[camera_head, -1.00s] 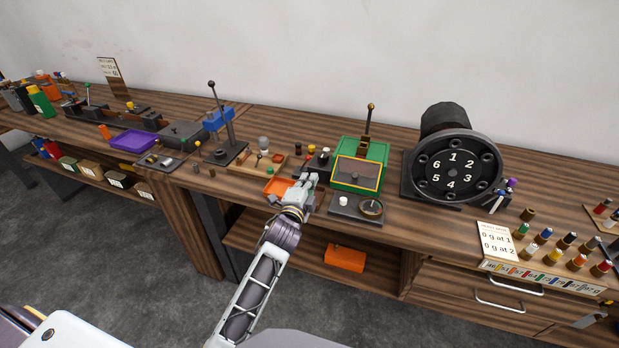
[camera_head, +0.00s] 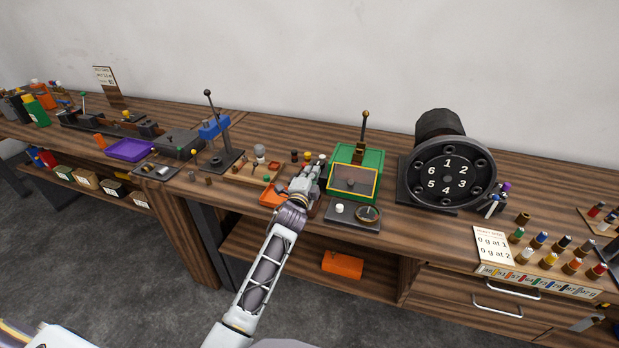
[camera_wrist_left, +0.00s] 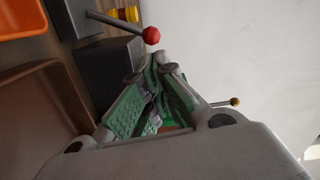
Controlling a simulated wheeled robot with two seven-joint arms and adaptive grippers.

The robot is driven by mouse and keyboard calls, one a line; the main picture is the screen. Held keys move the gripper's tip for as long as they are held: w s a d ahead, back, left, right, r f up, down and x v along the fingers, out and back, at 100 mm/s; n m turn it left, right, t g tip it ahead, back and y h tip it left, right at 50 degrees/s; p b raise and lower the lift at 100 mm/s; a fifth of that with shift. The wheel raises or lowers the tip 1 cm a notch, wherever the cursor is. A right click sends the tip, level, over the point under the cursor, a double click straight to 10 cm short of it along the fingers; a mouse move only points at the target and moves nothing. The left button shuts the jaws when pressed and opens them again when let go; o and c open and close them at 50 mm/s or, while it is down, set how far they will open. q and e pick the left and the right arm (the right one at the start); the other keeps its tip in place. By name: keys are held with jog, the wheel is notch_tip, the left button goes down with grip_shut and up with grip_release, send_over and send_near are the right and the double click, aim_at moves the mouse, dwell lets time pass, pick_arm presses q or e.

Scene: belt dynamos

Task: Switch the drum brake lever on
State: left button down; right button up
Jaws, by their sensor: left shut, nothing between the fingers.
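The black numbered drum (camera_head: 447,180) stands to the right. No label tells which lever is the drum's brake.
A green box (camera_head: 345,190) with an upright gold-knobbed lever (camera_head: 365,115) stands just right of my gripper. A tall black lever (camera_head: 208,94) stands to the left. An orange tray (camera_head: 270,198) and a dark tray with a dial (camera_head: 340,222) lie near the bench front.

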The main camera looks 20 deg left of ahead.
pick_arm(q)
jog(key=shift+w, duration=0.6)
jog(key=shift+a+r+p, duration=0.1)
jog(key=shift+r+p, duration=0.05)
jog(key=shift+p, duration=0.15)
pick_arm(e)
jog(key=shift+r, duration=0.35)
pick_arm(q)
jog(key=shift+a+r+n+p, duration=0.25)
jog(key=shift+n+p, duration=0.15)
jog(key=shift+n, duration=0.2)
pick_arm(e)
jog(key=shift+s+a+r, duration=0.1)
jog(key=shift+a+r, duration=0.2)
jog(key=shift+a, duration=0.15)
